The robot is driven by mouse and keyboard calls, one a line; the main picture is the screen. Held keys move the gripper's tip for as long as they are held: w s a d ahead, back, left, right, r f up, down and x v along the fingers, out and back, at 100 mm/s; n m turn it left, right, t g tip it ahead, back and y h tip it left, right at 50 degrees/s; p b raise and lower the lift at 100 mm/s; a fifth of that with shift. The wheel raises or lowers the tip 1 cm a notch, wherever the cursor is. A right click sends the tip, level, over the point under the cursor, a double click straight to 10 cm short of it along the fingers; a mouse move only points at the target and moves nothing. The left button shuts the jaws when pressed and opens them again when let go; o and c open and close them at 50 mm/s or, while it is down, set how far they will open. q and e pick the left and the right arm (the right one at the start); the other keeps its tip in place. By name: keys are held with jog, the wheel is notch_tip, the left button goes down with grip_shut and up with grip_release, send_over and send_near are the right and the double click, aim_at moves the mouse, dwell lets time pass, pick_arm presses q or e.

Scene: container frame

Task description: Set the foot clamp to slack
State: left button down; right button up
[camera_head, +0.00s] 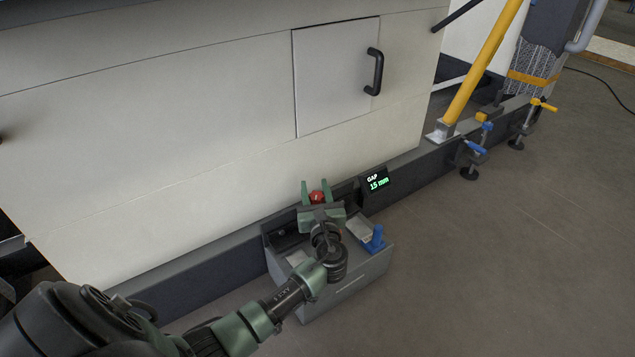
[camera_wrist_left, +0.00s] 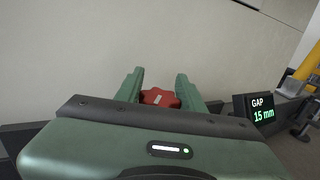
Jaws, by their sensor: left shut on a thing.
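A red knob (camera_head: 317,197) sits low in front of the pale panel wall, above a grey box. It also shows in the left wrist view (camera_wrist_left: 160,97), a lobed knob with a light mark on its face. My left gripper (camera_head: 317,187) is shut on the red knob, one green finger on each side of it. The gripper body hides the knob's lower part and its mounting. A small display (camera_head: 377,180) right of the knob reads "GAP 15 mm". It reads the same in the left wrist view (camera_wrist_left: 262,108). My right gripper is in neither view.
The grey box (camera_head: 350,283) stands on the floor under my left gripper, with a blue handle (camera_head: 376,240) at its right. A dark rail runs along the wall's foot. Farther right are a yellow post (camera_head: 484,62) and clamps with blue (camera_head: 474,147) and yellow (camera_head: 542,104) handles. The right floor is clear.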

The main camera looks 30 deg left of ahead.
pick_arm(q)
jog(key=shift+s+n+g+y, duration=0.1)
jog(key=shift+n+g+y, duration=0.9)
jog(key=shift+g+y, duration=0.15)
jog(key=shift+s+a+n+g+y, duration=0.15)
jog(key=shift+n+g+y, duration=0.7)
jog(key=shift+g, duration=0.3)
jog(key=n+g, duration=0.1)
jog(key=n+g+y, duration=0.1)
jog(key=n+g+b, duration=0.1)
jog(key=g, duration=0.1)
jog(key=shift+s+a+f, duration=0.15)
jog(key=shift+s, duration=0.1)
jog(key=n+g+b, duration=0.1)
jog(key=g+b, duration=0.1)
jog(key=s+n+g+b, duration=0.1)
jog(key=n+g+b, duration=0.1)
jog(key=g+b, duration=0.1)
jog(key=n+g+b, duration=0.2)
jog(key=g, duration=0.1)
jog(key=shift+s+a+f+y, duration=0.1)
jog(key=shift+s+f+y, duration=0.05)
jog(key=shift+y, duration=0.25)
jog(key=shift+s+r+n+g+b, duration=0.2)
jog(key=shift+n+g+b, duration=0.4)
jog(key=shift+b, duration=0.5)
jog(key=c, duration=0.9)
grip_release()
jog(key=shift+g, duration=0.3)
